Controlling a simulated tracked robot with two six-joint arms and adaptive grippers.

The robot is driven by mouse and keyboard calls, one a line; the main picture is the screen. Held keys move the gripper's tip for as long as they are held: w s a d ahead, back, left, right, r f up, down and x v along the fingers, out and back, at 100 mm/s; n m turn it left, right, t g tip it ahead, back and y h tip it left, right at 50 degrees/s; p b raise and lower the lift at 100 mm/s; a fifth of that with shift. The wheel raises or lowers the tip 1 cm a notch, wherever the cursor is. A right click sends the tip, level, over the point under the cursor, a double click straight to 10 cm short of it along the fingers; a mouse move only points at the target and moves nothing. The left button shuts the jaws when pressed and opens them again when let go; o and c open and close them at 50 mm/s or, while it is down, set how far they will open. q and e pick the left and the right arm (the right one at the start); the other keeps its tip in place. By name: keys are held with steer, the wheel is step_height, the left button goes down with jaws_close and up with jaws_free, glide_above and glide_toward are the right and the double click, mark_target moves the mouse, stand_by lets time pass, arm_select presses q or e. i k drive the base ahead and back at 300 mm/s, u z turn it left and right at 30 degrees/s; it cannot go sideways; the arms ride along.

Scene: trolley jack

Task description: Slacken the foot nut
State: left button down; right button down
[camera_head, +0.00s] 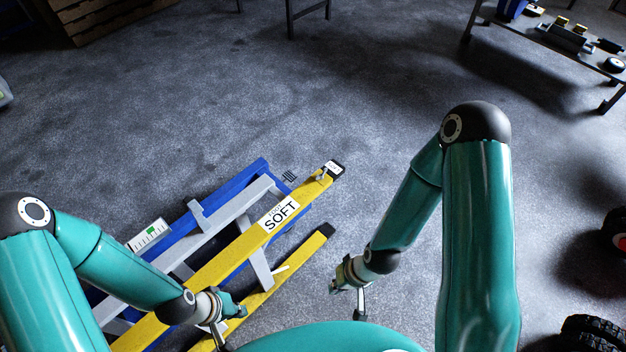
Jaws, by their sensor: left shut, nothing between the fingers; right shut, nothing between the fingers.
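A yellow, blue and grey metal frame (218,262) lies low on the floor at the lower left. One yellow beam carries a white label reading "SOFT" (280,215). A dark end piece with a small pale tag (333,168) sits at that beam's far end. I cannot pick out the foot nut with certainty. My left gripper (226,318) is shut and empty, over the near part of the yellow beams; I cannot tell if it touches them. My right gripper (349,294) is shut and empty, to the right of the frame, over bare floor.
A low bench (540,40) with several small items stands at the upper right. Dark wheels (592,335) show at the lower right edge. A wooden crate (105,18) is at the upper left. The grey floor (330,90) between is clear.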

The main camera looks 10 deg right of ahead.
mark_target(321, 176)
steer(key=z, duration=0.4)
steer(key=i, duration=0.5)
steer(key=u, duration=0.1)
steer(key=k, duration=0.75)
steer(key=z, duration=0.4)
steer(key=i, duration=0.85)
steer(key=u, duration=1.6)
